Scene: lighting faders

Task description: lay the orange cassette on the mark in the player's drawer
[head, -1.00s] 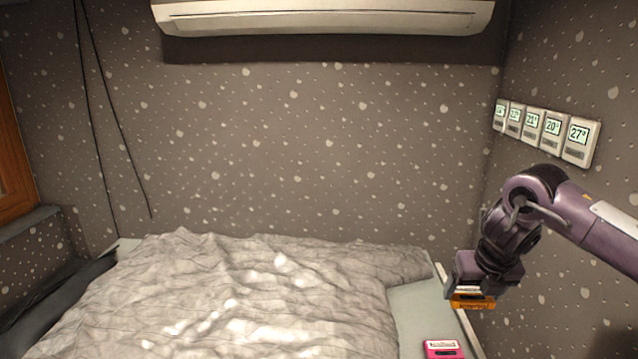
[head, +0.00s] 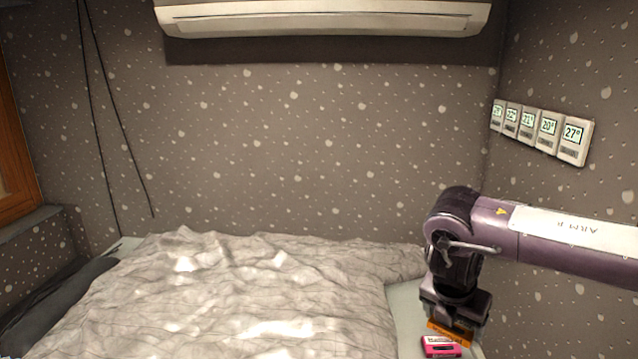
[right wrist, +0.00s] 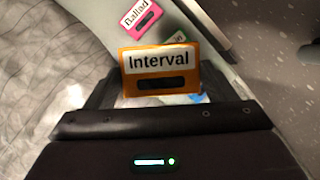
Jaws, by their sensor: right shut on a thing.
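The orange cassette (head: 450,330) is labelled "Interval" and fills the middle of the right wrist view (right wrist: 160,72). My right gripper (head: 453,318) points down and is shut on it, with a finger at each side of the cassette. In the head view the cassette hangs above the pale surface at the bottom right, close behind the pink cassette. I cannot make out the player, its drawer or the mark in either view. My left gripper is not in view.
A pink cassette (head: 441,347) labelled "Ballad" lies on the pale surface; it also shows in the right wrist view (right wrist: 142,18). A green-edged item (right wrist: 178,39) is partly hidden behind the orange cassette. A rumpled grey bedspread (head: 250,300) lies left. Wall thermostats (head: 573,141) hang right.

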